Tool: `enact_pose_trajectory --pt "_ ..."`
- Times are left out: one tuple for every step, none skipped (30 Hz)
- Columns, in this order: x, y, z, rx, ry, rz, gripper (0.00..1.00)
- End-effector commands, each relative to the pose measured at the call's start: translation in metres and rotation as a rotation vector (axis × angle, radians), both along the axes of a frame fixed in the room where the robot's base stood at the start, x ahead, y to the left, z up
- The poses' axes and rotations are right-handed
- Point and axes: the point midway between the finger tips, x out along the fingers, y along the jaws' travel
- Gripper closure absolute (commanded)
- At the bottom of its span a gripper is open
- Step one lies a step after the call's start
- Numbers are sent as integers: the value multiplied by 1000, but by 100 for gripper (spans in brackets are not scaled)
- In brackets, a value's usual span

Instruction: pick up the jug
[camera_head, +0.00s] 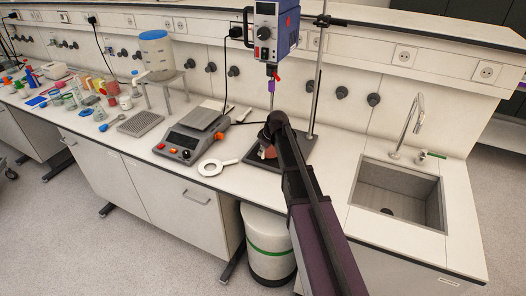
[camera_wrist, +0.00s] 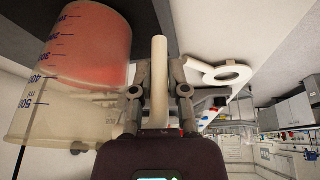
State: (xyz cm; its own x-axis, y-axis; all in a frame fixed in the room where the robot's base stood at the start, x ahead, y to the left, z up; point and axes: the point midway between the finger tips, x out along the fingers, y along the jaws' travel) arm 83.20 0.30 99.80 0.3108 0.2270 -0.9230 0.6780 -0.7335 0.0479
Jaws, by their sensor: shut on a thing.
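The jug (camera_wrist: 75,65) is a clear graduated vessel with blue markings and reddish-pink contents. My gripper is shut on the handle. In the head view my dark arm hides most of the jug (camera_head: 267,151), and only a small reddish part shows over the dark stand base. I cannot tell whether the jug is touching the base.
An overhead stirrer (camera_head: 272,35) hangs on a stand rod (camera_head: 317,75) close above the jug. A white ring with a handle (camera_head: 218,167) lies left of it, near a hotplate (camera_head: 190,140). A sink (camera_head: 400,190) is at right. Several coloured items crowd the far left bench.

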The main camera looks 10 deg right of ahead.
Motion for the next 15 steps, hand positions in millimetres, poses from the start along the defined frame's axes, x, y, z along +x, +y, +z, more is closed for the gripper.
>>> enact_pose_trajectory --pt "0 0 4 0 -1 0 100" --pt "0 0 5 0 -1 0 100" --pt "0 0 7 0 -1 0 100" --pt "0 0 9 0 -1 0 100" --pt "0 0 10 0 -1 0 100" --pt "0 0 12 0 -1 0 100" --pt "0 0 14 0 -1 0 100" --pt "0 0 15 0 -1 0 100" --pt "0 0 17 0 -1 0 100" --pt "0 0 19 0 -1 0 100" --pt "0 0 21 0 -1 0 100" --pt "0 0 23 0 -1 0 100" --pt "0 0 25 0 -1 0 100" --pt "0 0 27 0 -1 0 100" --pt "0 0 29 0 -1 0 100"
